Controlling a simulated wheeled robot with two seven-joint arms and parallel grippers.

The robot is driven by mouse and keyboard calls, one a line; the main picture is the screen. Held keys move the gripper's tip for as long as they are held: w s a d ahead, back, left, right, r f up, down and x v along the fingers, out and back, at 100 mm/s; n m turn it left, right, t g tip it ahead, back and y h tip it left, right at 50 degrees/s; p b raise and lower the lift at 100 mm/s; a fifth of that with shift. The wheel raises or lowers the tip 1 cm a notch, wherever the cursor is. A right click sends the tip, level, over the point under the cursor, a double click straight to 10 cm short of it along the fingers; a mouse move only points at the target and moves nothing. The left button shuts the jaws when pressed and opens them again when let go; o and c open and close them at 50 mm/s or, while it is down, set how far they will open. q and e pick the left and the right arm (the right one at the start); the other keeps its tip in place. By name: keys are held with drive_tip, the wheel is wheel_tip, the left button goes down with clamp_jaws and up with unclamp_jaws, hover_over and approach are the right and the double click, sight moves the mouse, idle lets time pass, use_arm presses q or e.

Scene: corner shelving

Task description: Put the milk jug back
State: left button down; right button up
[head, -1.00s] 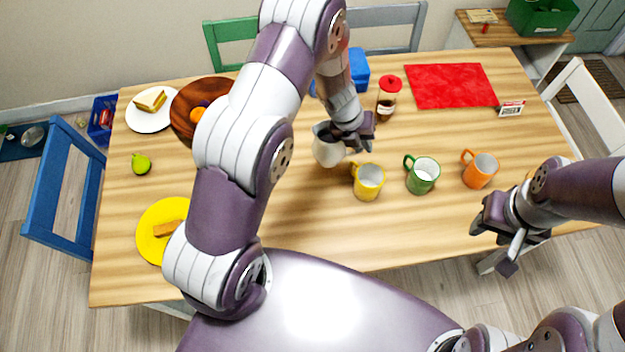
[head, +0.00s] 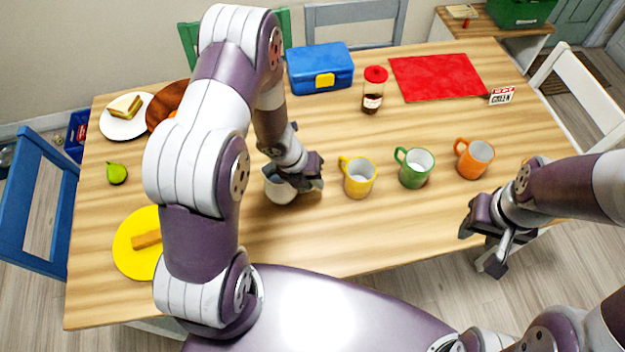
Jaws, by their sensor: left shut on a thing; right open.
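The white milk jug (head: 278,189) is at the middle left of the table, in the head view. My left gripper (head: 308,180) is shut on it and hides its right side and part of its top. I cannot tell whether the jug touches the table. My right gripper (head: 480,245) is open and empty at the table's front right edge. A red mat (head: 438,77) lies bare at the back right, with a small sign (head: 501,96) at its right corner.
Yellow (head: 358,178), green (head: 413,168) and orange (head: 474,159) mugs stand in a row right of the jug. A blue lunchbox (head: 320,69) and a red-lidded jar (head: 373,90) stand behind. A yellow plate (head: 128,262) and a green pear (head: 117,173) are at the left.

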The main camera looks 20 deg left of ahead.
use_arm(q)
drive_tip(key=c, duration=1.1)
unclamp_jaws()
drive_tip(key=shift+s+d, duration=0.1)
drive_tip(key=shift+f, duration=0.1)
drive_tip(key=shift+s, duration=0.1)
